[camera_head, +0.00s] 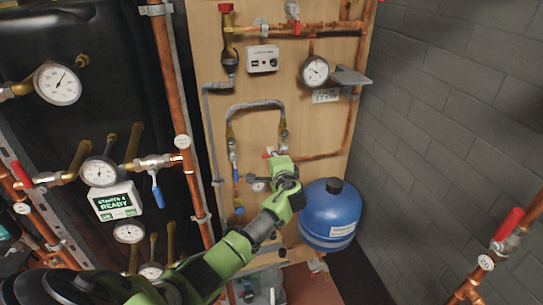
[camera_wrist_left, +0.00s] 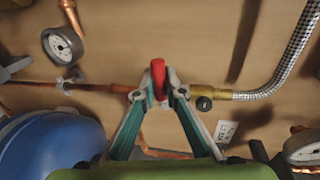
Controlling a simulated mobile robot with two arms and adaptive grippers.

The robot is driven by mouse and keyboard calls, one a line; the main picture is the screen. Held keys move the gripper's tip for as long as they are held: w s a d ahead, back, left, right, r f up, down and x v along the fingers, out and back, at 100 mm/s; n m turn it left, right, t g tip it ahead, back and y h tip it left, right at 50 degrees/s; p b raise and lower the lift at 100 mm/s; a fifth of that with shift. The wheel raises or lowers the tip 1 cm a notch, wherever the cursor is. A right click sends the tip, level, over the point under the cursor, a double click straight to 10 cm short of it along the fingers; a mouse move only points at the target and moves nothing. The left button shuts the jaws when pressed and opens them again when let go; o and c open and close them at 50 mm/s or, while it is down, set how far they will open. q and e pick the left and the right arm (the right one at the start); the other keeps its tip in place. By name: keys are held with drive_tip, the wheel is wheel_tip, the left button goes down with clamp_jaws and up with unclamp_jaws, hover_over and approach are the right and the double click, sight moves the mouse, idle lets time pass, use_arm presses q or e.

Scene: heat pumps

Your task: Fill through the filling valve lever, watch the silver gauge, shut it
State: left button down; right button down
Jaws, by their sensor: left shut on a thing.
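My left gripper (camera_head: 276,164) reaches up to the wooden board, in front of the pipework. In the left wrist view the left gripper (camera_wrist_left: 159,92) is shut on a red lever (camera_wrist_left: 158,72), with one fingertip on each side. The lever sits on a horizontal line between a copper pipe and a brass fitting with a braided hose. In the head view my gripper mostly hides it. A white-faced gauge (camera_head: 316,72) with a pale metal rim hangs higher on the board. The wrist view shows a gauge (camera_wrist_left: 63,45) at upper left and another (camera_wrist_left: 305,150) at lower right. My right gripper is not visible.
A blue tank (camera_head: 330,215) stands close right of my gripper and also fills the wrist view's lower left (camera_wrist_left: 52,150). A grey control box (camera_head: 262,59) is on the board. Copper pipes and gauges crowd the left. Another red-handled valve (camera_head: 508,224) is at right.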

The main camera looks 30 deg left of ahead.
use_arm(q)
drive_tip(key=c, duration=2.1)
unclamp_jaws()
drive_tip(key=v, duration=1.2)
drive_tip(key=shift+r, duration=0.15)
